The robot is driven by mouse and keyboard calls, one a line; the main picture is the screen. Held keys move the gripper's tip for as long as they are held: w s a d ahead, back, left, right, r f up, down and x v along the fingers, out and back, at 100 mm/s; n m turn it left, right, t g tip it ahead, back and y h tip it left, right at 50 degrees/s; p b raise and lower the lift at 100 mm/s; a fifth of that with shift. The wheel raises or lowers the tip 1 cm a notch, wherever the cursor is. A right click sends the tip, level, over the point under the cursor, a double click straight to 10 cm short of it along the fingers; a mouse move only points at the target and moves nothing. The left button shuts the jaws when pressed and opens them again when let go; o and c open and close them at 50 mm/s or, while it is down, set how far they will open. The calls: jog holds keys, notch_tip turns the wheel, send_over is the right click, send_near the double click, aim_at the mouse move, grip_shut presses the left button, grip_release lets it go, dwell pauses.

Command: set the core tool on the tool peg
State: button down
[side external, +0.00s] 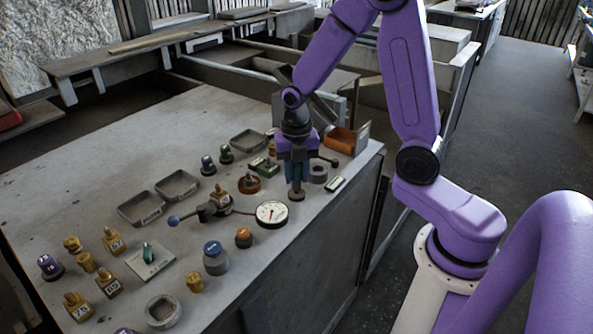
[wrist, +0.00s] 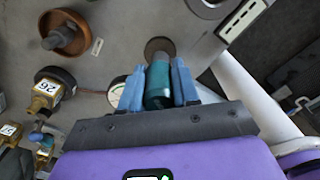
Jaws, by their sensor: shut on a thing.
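My gripper (side external: 297,182) points down over the right part of the bench. Its blue fingers (wrist: 158,84) are shut on a teal cylinder (wrist: 158,82), which I take to be the core tool. In the side view the fingers mostly hide it. A dark brown round disc (wrist: 160,47) shows at the cylinder's far end, and just under the fingers in the side view (side external: 297,195). I cannot tell whether it belongs to the tool or stands on the bench. A brown round dish with a grey upright peg (wrist: 63,33) stands left of the gripper; it also shows in the side view (side external: 249,185). Whether this is the tool peg is unclear.
A white dial gauge (side external: 271,213) stands close to the front left of the gripper. A grey ring (side external: 318,173) and an orange bin (side external: 340,140) are behind it on the right. Grey trays (side external: 141,207) and several brass numbered parts (side external: 113,241) lie left. The bench edge is close right.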

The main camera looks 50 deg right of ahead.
jog(key=shift+f, duration=0.75)
jog(key=shift+c, duration=1.7)
grip_release()
jog(key=shift+r, duration=0.2)
jog(key=shift+r, duration=3.6)
jog(key=shift+a, duration=0.1)
jog(key=shift+s+a+r, duration=0.1)
jog(key=shift+s+a, duration=0.1)
jog(key=shift+s, duration=0.05)
jog(key=s+a+r+m, duration=0.1)
jog(key=s+a+m, duration=0.2)
jog(key=s+m, duration=0.4)
jog(key=s+a+r+m, duration=0.1)
jog(key=s+a+m, duration=0.2)
jog(key=s+m, duration=0.4)
jog(key=s, duration=0.8)
jog(key=shift+r, duration=0.3)
